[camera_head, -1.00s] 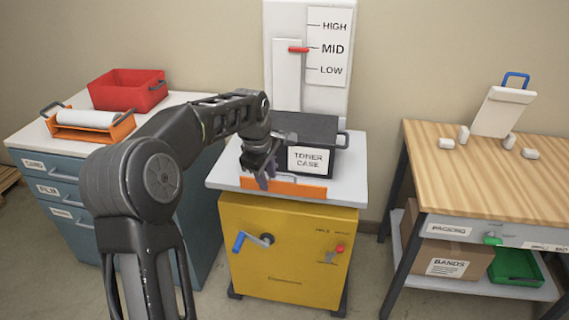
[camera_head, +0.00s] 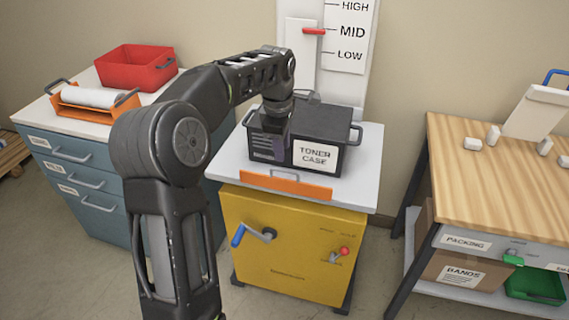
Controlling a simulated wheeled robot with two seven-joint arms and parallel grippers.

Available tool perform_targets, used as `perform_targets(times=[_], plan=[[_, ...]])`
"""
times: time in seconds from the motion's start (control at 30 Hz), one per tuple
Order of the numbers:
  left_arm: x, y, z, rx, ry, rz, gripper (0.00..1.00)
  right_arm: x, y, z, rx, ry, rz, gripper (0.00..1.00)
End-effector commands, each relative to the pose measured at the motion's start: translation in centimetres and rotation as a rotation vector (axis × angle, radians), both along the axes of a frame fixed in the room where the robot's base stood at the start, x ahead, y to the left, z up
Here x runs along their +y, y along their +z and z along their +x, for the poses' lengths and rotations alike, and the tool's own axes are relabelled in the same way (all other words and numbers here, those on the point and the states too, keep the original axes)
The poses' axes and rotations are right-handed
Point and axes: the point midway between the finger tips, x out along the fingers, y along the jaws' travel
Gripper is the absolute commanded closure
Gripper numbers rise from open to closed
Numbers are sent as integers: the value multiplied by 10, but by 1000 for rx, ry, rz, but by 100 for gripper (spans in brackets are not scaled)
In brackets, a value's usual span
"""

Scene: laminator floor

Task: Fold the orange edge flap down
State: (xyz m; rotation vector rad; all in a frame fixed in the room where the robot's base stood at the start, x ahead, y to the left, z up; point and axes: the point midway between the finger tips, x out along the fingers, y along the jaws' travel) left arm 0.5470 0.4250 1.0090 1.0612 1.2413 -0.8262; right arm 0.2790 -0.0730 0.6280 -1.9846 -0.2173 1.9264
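The orange edge flap (camera_head: 287,184) is a long flat strip along the front edge of the light grey top (camera_head: 350,193) of the yellow cabinet (camera_head: 285,245). It appears to stand up from that edge; its exact tilt is hard to tell. My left gripper (camera_head: 270,147) points down above and behind the flap, in front of the left part of the black toner case (camera_head: 343,128). It looks apart from the flap. Its fingers are dark against the case, so their opening is unclear. My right gripper is out of view.
The toner case fills much of the top behind the flap. A blue crank (camera_head: 240,235) and a red-knobbed lever (camera_head: 343,252) are on the cabinet front. A blue drawer unit (camera_head: 75,165) stands left, a wooden bench (camera_head: 490,190) right. A red slider (camera_head: 314,31) is behind.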

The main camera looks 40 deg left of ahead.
Motion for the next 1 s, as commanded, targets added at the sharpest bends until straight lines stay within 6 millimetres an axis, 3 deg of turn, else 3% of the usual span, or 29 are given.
perform_targets(times=[0.5,0.87,1.0], plan=[[4,-66,11,2,0,-1,69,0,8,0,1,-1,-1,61],[4,-74,12,-1,0,0,69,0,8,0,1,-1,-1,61],[4,-74,13,-1,0,0,79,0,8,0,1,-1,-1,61]])
